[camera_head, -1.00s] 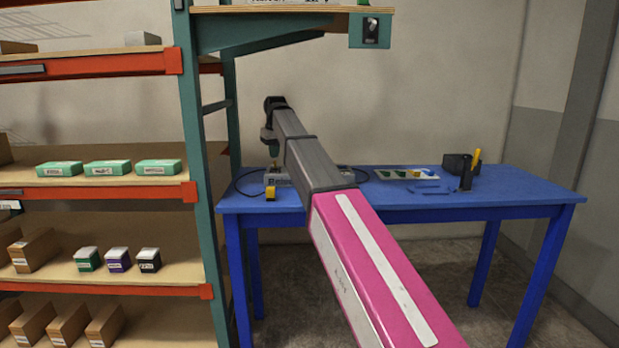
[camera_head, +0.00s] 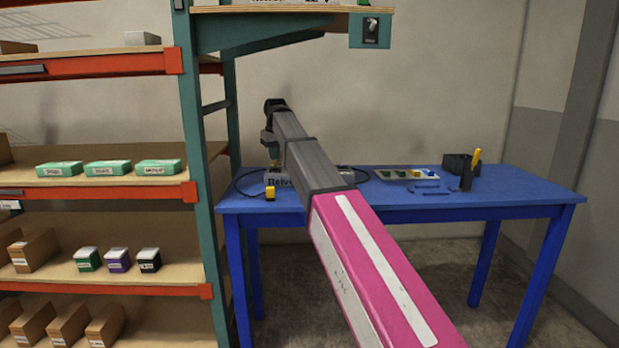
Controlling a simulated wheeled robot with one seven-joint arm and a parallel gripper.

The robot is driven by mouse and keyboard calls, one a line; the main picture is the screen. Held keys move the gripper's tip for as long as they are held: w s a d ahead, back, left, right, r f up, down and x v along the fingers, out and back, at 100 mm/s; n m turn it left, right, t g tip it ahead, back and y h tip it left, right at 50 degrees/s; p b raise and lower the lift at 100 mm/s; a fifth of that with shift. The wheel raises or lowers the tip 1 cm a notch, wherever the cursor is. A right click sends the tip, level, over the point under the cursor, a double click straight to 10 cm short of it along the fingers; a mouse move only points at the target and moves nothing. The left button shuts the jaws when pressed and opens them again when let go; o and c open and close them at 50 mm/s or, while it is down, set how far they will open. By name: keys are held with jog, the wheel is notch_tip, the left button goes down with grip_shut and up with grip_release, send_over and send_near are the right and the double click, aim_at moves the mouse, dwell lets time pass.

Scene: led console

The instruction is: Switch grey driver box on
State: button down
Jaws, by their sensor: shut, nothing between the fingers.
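The grey driver box (camera_head: 278,179) sits on the blue table at its left part, with dark lettering on its front. My arm covers much of it. My gripper (camera_head: 273,160) points down just above the left part of the box. It is small in the picture and shut, with nothing held. I cannot tell whether its tips touch the box. The box's switch is not clearly visible. A small yellow block (camera_head: 270,194) is in front of the box.
The blue table (camera_head: 400,205) also bears a parts tray (camera_head: 405,175) and a dark holder with a yellow-handled tool (camera_head: 466,168). A dark cable runs from the box. A green shelf post (camera_head: 200,180) stands close left. A switch box (camera_head: 370,30) hangs from the upper shelf.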

jog(key=shift+f, duration=0.95)
jog(key=shift+w, duration=0.6)
jog(key=shift+w+f, duration=0.25)
jog(key=shift+w, duration=0.3)
jog(key=shift+s+d, duration=0.1)
jog(key=shift+s, duration=0.1)
jog(key=shift+r, duration=2.05)
jog(key=shift+s+r, duration=0.1)
jog(key=shift+r, duration=1.6)
